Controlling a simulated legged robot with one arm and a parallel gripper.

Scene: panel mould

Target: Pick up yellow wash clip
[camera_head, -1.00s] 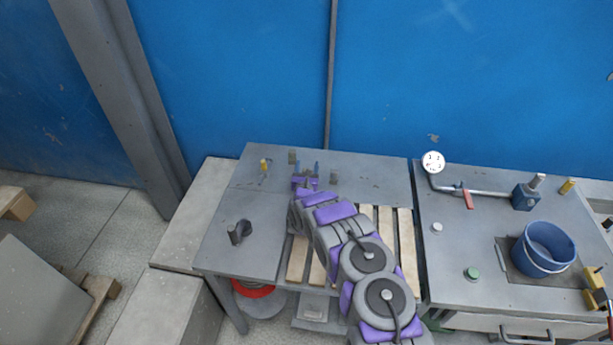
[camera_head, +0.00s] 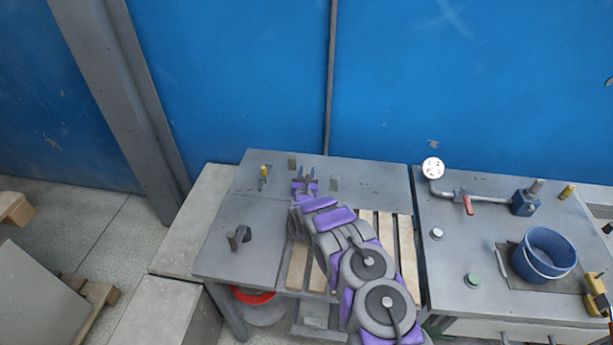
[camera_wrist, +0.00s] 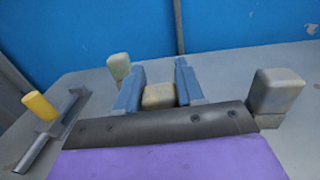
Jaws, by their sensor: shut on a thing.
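My gripper (camera_wrist: 159,88) has two blue fingers, closed on the sides of a worn, dull yellow-tan block (camera_wrist: 158,96), which looks like the yellow wash clip. Only its top shows; its lower part is hidden behind the dark gripper plate. In the head view my gripper (camera_head: 306,174) is over the back of the left grey table, and the block is too small to make out there. I cannot tell whether the block touches the table.
Worn tan-grey blocks stand behind left (camera_wrist: 118,66) and right (camera_wrist: 277,90) of my gripper. A yellow-handled trowel-like tool (camera_wrist: 40,107) lies left. A dark handled piece (camera_head: 238,238) sits nearer on the table (camera_head: 225,265). A blue bucket (camera_head: 543,258) stands on the right table.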

